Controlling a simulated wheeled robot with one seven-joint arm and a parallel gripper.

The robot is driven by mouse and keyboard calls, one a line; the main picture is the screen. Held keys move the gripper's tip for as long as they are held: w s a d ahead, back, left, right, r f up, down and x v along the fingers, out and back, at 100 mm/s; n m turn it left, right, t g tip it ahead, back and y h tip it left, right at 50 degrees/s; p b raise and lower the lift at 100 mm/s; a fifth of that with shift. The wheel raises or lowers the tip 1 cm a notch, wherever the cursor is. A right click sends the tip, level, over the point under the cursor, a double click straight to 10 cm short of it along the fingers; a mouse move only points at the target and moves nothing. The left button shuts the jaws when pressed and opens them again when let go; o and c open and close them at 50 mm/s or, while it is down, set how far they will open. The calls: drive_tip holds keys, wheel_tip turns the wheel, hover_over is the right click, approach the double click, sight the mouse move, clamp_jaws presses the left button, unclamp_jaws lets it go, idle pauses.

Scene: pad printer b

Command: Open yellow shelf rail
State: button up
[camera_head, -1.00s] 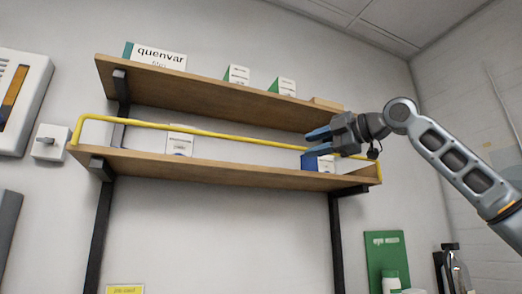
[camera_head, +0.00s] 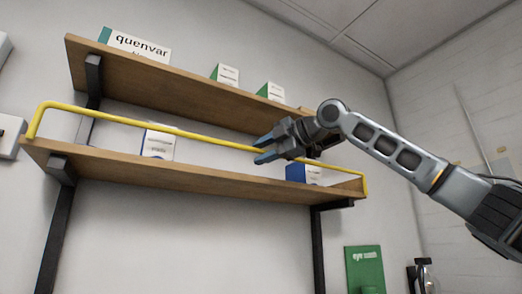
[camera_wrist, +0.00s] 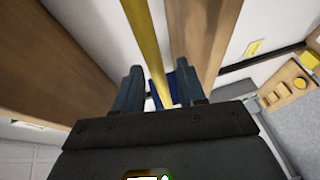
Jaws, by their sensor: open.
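The yellow shelf rail (camera_head: 190,134) runs along the front of the lower wooden shelf (camera_head: 130,168), with its ends bent down to the shelf ends. It is raised above the board. My gripper (camera_head: 262,150) is at the rail, right of its middle. In the wrist view the rail (camera_wrist: 146,42) passes between the two open fingers of my gripper (camera_wrist: 158,92), with a gap on each side. The fingers are not closed on it. In the head view my gripper hides a short part of the rail.
A white and blue box (camera_head: 158,142) and a blue box (camera_head: 303,173) stand on the lower shelf behind the rail. The upper shelf (camera_head: 165,82) with several boxes is just above my gripper. A green eye-wash panel (camera_head: 365,268) is at lower right. Space in front of the shelves is free.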

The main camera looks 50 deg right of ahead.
drive_tip(key=shift+w, duration=0.3)
drive_tip(key=shift+f, duration=0.1)
clamp_jaws()
idle(0.4)
